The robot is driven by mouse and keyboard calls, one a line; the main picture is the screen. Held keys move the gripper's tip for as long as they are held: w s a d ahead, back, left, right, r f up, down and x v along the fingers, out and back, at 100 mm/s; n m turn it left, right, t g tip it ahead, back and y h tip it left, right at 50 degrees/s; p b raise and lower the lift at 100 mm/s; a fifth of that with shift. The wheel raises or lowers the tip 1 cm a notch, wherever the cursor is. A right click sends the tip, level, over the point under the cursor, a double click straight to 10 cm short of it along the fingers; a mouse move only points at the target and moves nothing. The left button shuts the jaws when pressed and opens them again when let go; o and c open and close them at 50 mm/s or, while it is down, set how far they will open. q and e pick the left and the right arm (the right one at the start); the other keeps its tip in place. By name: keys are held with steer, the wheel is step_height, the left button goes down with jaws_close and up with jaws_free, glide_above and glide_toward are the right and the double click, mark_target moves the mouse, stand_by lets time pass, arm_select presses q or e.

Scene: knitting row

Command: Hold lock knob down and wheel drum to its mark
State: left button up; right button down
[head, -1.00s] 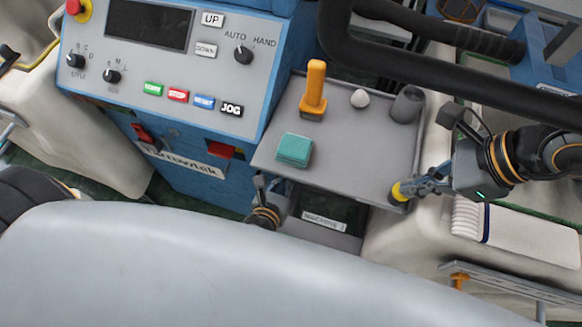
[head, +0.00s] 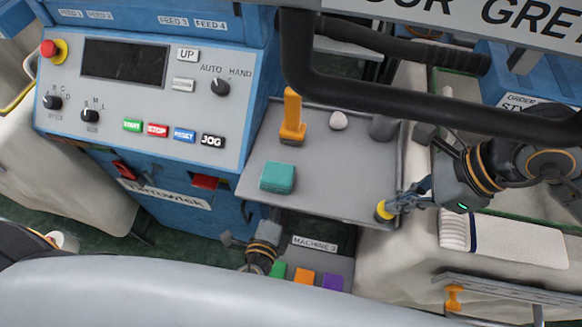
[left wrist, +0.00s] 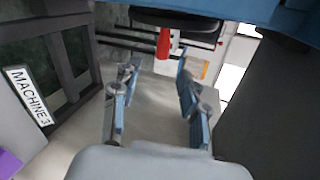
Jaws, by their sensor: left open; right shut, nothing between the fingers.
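A yellow knob (head: 382,210) with a dark base sits at the front right corner of the grey tray. My right gripper (head: 395,204) is shut and empty, its tips right at the knob; I cannot tell whether they press it. My left gripper's wrist (head: 262,248) is below the tray's front edge in the head view, with its fingers hidden there. In the left wrist view my left gripper (left wrist: 156,72) is open and empty, with a red tapered thing (left wrist: 163,45) beyond its fingers. I cannot make out the drum or its mark.
The grey tray (head: 345,175) carries an orange lever (head: 292,115), a teal block (head: 277,177), a white knob (head: 338,120) and a grey cylinder (head: 383,127). A control panel (head: 150,100) stands left. A thick black bar (head: 400,90) crosses above. A folded white cloth (head: 510,240) lies right.

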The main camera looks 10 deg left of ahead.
arm_select(q)
steer(key=w+f, duration=0.1)
steer(key=w, duration=0.3)
steer(key=w+f+n, duration=0.1)
steer(key=w, duration=0.2)
steer(key=w+f+n, duration=0.1)
steer(key=w, duration=0.3)
steer(key=shift+w+d, duration=0.15)
steer(key=shift+w, duration=0.2)
steer(key=shift+c, duration=0.5)
jaws_close()
